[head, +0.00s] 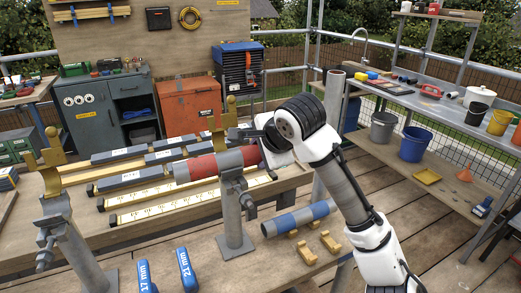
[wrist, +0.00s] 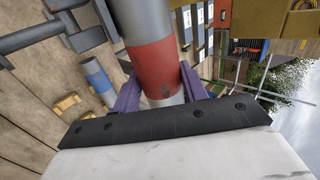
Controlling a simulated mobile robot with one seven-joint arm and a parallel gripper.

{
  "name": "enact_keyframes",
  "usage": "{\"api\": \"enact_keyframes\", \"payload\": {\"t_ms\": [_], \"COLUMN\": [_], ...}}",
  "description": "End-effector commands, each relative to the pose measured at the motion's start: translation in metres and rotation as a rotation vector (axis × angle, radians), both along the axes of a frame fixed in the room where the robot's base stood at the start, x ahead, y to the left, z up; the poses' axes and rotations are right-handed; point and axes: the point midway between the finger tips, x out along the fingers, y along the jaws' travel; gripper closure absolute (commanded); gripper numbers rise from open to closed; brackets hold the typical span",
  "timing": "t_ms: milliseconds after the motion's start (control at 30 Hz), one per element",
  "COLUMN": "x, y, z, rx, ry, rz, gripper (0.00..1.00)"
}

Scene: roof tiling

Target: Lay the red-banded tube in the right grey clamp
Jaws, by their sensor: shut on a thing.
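The red-banded tube (head: 208,166) is grey with a wide red band and lies nearly level across the top of the right grey clamp (head: 233,184) in the head view. I cannot tell whether it rests in the clamp or is just above it. My gripper (head: 258,148) is shut on the tube near its right end. In the wrist view, the purple fingers of my gripper (wrist: 160,92) stand on both sides of the tube (wrist: 150,62) at the red band. The left grey clamp (head: 56,222) stands empty at the left.
A blue-banded tube (head: 299,218) lies on the bench by small wooden blocks (head: 306,253). Two blue blocks (head: 187,269) marked in mm are at the front. Gold forked pieces (head: 49,162) rise by both clamps. Long rails (head: 150,198) lie behind.

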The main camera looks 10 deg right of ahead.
Motion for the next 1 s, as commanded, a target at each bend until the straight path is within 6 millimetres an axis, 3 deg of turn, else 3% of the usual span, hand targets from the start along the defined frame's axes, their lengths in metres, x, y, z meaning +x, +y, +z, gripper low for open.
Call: {"api": "enact_keyframes", "payload": {"t_ms": [333, 367, 533, 833, 1000], "x": [0.0, 0.0, 0.0, -0.001, -0.013], "y": [0.0, 0.0, 0.0, 0.0, -0.004], "z": [-0.001, -0.001, -0.001, -0.001, 0.013], "rx": [0.001, 0.001, 0.0, -0.001, 0.0], "ry": [-0.002, -0.002, -0.001, 0.0, -0.003], "rz": [0.0, 0.0, 0.0, 0.001, 0.001], "gripper": [0.92, 0.53, 0.31, 0.31, 0.31]}}
